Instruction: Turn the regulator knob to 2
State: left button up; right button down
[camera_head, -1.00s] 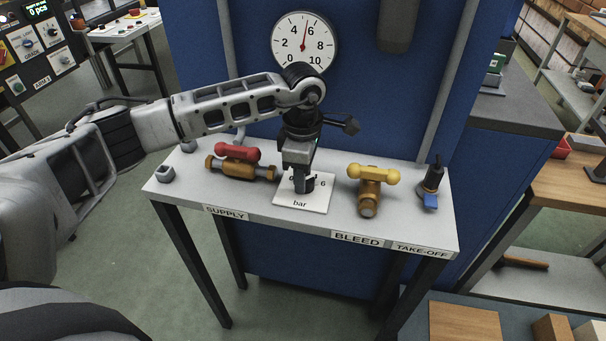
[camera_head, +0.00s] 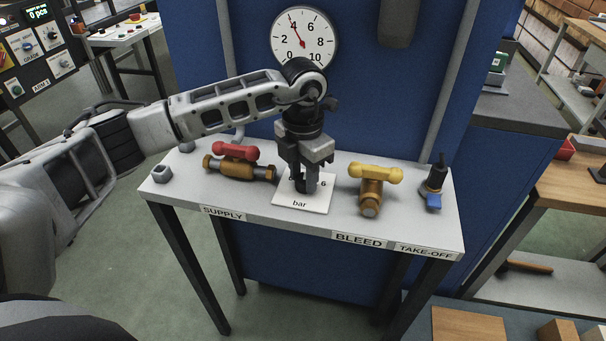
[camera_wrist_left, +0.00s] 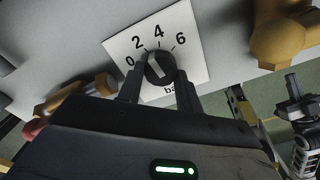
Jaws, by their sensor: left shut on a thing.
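The regulator knob (camera_wrist_left: 160,68) is black and round, on a white dial plate (camera_wrist_left: 194,66) marked 0, 2, 4, 6 and "bar". My left gripper (camera_head: 305,188) points down over the plate (camera_head: 318,205), with its fingers shut on the knob's sides. It also shows in the wrist view (camera_wrist_left: 155,92). The knob's pale mark slants up-left, roughly between 2 and 4. The round gauge (camera_head: 318,28) behind has its red needle at about 4. My right gripper seems to show at the wrist view's right edge (camera_wrist_left: 294,98), too small to tell its jaws.
On the grey bench (camera_head: 250,196), a red-handled SUPPLY valve (camera_head: 238,168) stands left of the plate. A yellow-handled BLEED valve (camera_head: 370,187) stands right, and a TAKE-OFF fitting with a blue part (camera_head: 434,200) farther right. A blue panel (camera_head: 210,60) rises behind.

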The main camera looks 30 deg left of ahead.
aim_at(303, 180)
pick_arm(q)
jog(key=shift+n, duration=1.1)
pick_arm(e)
jog(key=shift+s+f, duration=0.1)
jog(key=shift+f, duration=0.1)
pick_arm(q)
jog(key=o, duration=1)
notch_tip(303, 180, up, 16)
jog(key=b, duration=0.1)
pick_arm(e)
jog(key=shift+a+f, duration=0.15)
jog(key=shift+f, duration=0.15)
